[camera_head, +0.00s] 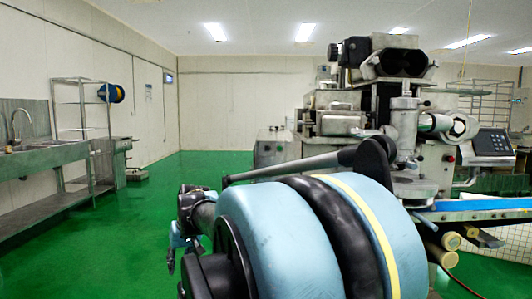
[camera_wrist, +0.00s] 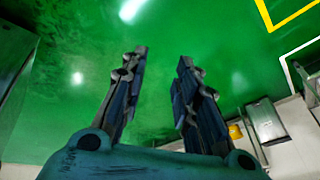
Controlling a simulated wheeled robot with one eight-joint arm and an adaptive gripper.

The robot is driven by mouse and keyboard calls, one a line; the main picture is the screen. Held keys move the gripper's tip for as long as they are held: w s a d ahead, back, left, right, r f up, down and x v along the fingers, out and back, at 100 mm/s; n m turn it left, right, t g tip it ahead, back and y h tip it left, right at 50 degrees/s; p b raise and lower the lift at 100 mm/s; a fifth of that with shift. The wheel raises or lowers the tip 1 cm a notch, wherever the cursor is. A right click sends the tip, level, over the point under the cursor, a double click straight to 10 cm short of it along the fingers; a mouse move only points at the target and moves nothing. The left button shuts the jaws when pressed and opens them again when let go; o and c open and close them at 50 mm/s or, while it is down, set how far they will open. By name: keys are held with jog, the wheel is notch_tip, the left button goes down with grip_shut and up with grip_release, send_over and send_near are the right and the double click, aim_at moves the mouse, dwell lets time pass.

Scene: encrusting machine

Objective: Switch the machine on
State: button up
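The encrusting machine (camera_head: 345,120) is a grey metal machine standing to the right of centre in the head view. A control panel (camera_head: 491,142) with a dark face and keys sits at its right side. A small red button (camera_head: 450,158) shows left of the panel. My gripper (camera_head: 172,252) is at the left end of my arm, low in the head view, well away from the panel. In the wrist view my gripper (camera_wrist: 160,75) has its two fingers apart with nothing between them, over green floor. My arm hides the lower part of the machine.
A blue conveyor belt (camera_head: 480,204) runs out at the right. A steel sink counter (camera_head: 40,158) and a rack (camera_head: 80,115) stand along the left wall. The green floor (camera_head: 150,200) between them and the machine is clear. A grey box (camera_wrist: 266,122) shows at the right in the wrist view.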

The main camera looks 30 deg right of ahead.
aim_at(268, 148)
jog(key=w+d+r+m+t, duration=0.35)
jog(key=w+d+r, duration=0.25)
jog(key=w+r, duration=0.3)
jog(key=w+d+r+m+t, duration=0.2)
jog(key=w+d+r+t, duration=0.4)
jog(key=w, duration=0.5)
jog(key=d+r+m+t+h, duration=0.1)
jog(key=d+r+m+h, duration=0.3)
jog(key=d, duration=0.7)
jog(key=d+r+m+h, duration=0.3)
jog(key=d+r+h, duration=0.1)
jog(key=d, duration=0.7)
jog(key=d+r+m+t+h, duration=0.1)
jog(key=d+r+m+h, duration=0.25)
jog(key=d, duration=0.75)
jog(key=x, duration=1.7)
jog(key=shift+w+d+f, duration=0.15)
jog(key=shift+w, duration=0.1)
grip_shut()
